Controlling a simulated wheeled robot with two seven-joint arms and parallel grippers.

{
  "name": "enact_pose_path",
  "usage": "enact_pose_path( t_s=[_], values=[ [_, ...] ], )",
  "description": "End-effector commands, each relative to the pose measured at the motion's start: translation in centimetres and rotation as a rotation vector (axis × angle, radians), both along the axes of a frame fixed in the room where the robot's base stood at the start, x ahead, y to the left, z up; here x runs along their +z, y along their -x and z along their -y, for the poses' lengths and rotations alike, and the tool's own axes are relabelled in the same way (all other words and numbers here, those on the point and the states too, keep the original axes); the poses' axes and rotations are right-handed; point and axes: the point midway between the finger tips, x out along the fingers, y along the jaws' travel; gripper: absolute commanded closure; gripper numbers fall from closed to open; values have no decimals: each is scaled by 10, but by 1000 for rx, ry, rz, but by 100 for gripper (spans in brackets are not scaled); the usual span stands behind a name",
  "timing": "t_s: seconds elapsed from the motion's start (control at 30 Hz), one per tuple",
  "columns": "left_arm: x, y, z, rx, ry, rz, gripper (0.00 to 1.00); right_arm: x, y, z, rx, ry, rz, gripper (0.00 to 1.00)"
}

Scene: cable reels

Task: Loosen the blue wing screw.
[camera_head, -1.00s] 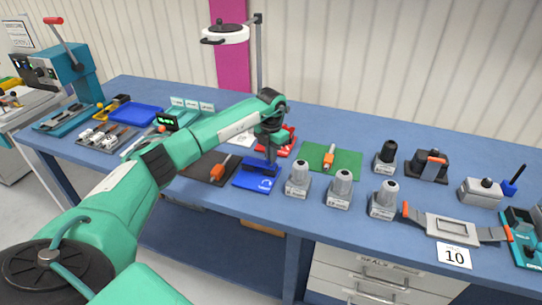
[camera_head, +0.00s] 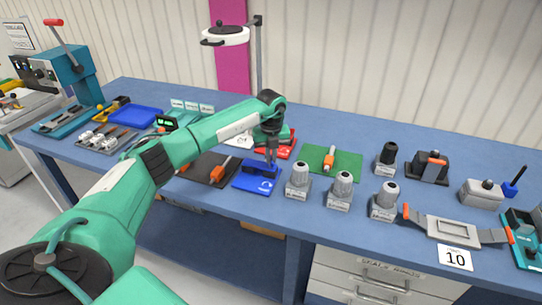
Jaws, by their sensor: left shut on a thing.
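My left gripper (camera_head: 272,160) reaches down over a blue plate (camera_head: 251,184) near the front of the bench. A dark blue block (camera_head: 259,170) stands on that plate, right under the fingers. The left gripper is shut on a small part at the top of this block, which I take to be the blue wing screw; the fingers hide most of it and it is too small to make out. My right gripper is not in view.
The blue bench (camera_head: 330,225) carries a red plate (camera_head: 284,150) behind the gripper and a green mat (camera_head: 343,163) to its right. A dark mat (camera_head: 205,169) lies to the left. Grey cylinders (camera_head: 298,177) stand close on the right.

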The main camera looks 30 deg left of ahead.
Motion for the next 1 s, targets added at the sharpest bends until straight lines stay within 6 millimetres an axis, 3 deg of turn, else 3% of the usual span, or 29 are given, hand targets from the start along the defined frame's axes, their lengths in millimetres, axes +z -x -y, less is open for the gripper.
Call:
enact_pose_path(
  t_s=[1.0],
  values=[
    [2, -1, -1, 893, 0, 5, 100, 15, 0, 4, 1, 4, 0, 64]
  ],
)
